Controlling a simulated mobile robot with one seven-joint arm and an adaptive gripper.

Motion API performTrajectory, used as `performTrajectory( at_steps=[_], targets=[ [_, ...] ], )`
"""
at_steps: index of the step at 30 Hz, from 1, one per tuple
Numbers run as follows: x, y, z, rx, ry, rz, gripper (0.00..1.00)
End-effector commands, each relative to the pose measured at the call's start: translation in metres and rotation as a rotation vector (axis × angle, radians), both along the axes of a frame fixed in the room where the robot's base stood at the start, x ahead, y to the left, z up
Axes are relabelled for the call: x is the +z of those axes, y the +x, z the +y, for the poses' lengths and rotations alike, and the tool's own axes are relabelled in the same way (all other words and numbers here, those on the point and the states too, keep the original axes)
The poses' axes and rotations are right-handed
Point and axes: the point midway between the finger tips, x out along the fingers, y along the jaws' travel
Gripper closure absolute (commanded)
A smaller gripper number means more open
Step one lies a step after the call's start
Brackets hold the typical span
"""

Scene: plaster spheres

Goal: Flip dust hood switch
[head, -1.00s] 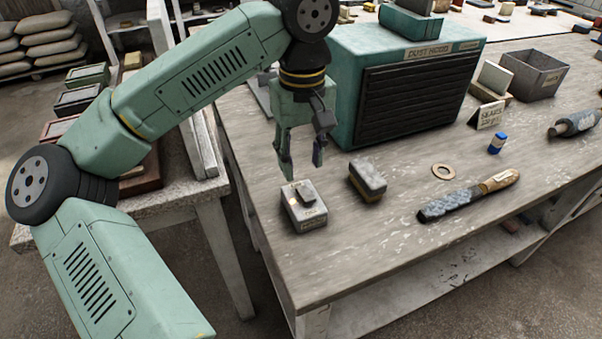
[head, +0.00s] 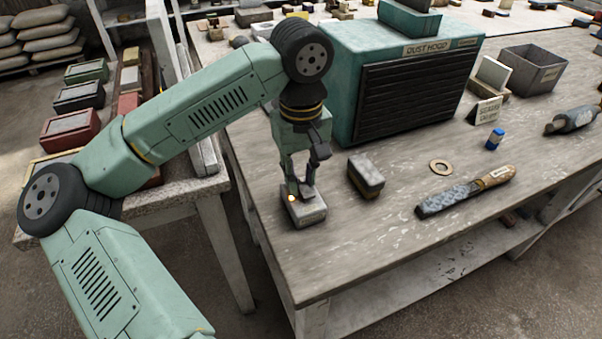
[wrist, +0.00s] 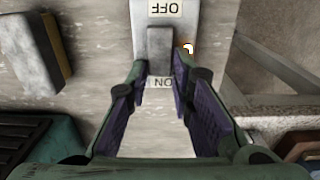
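The dust hood switch is a small pale grey box (head: 305,214) near the table's front left edge. In the wrist view its grey lever (wrist: 160,48) lies between an upside-down OFF label (wrist: 166,8) and an ON label (wrist: 161,82). My gripper (head: 302,190) points down just over the box. In the wrist view its fingertips (wrist: 160,60) are partly apart, on either side of the lever's near end. I cannot tell whether they touch it.
A grey-and-tan block (head: 366,175) stands right of the switch. The teal dust hood (head: 415,95) stands behind. The table's front edge is close to the switch.

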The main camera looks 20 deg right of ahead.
Motion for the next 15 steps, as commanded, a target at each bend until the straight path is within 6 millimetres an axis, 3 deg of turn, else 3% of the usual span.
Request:
performTrajectory(
  at_steps=[8,15],
  targets=[
    [0.0002,0.0000,0.0000,0.000,0.000,0.000,1.00],
    [-0.0007,0.0000,0.0001,0.000,0.000,-0.005,1.00]
  ],
)
